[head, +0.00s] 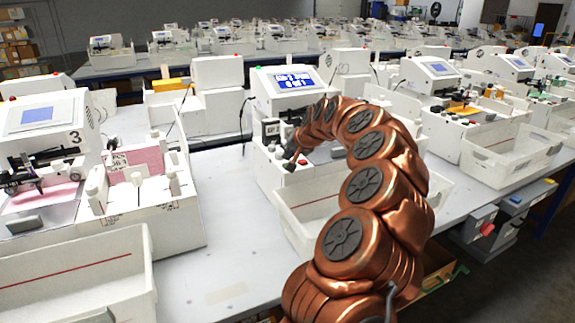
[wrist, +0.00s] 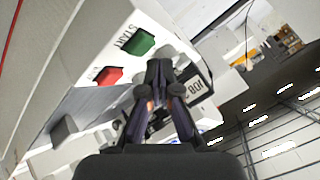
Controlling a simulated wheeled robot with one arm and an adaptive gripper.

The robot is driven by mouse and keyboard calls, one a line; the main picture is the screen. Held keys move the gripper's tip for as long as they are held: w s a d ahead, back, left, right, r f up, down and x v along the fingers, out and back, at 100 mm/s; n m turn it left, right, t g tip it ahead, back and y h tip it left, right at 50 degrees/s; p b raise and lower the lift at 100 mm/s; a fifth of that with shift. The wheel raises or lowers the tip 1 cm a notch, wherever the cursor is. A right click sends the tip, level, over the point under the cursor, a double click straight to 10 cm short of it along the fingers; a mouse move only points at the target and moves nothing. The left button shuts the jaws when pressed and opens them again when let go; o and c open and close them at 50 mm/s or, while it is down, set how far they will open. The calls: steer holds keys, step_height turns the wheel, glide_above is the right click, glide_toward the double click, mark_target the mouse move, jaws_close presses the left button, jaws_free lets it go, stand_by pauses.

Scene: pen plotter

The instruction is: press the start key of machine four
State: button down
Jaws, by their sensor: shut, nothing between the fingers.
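The middle machine (head: 263,88) has a lit blue screen with white text. No number on it can be read, so I cannot tell from its body whether it is machine four. In the wrist view its white panel carries a green START key (wrist: 139,42) and, beside it, a red key (wrist: 108,75). My gripper (wrist: 157,66) is shut and empty, its tips over the panel close to the green key. I cannot tell whether they touch the panel. In the head view my gripper (head: 291,163) is small at the machine's front panel, and the green key cannot be made out.
Machine 3 (head: 38,122) stands at the left, with a white bin (head: 75,275) in front. Another white bin (head: 300,222) sits before the middle machine, under my arm. A job card (wrist: 193,90) stands by my fingers. More machines line the right. Bare grey table (head: 215,200) lies between.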

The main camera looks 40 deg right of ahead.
steer(key=shift+r, duration=0.1)
steer(key=shift+r+p, duration=0.5)
steer(key=shift+r, duration=1.95)
steer(key=shift+a, duration=0.1)
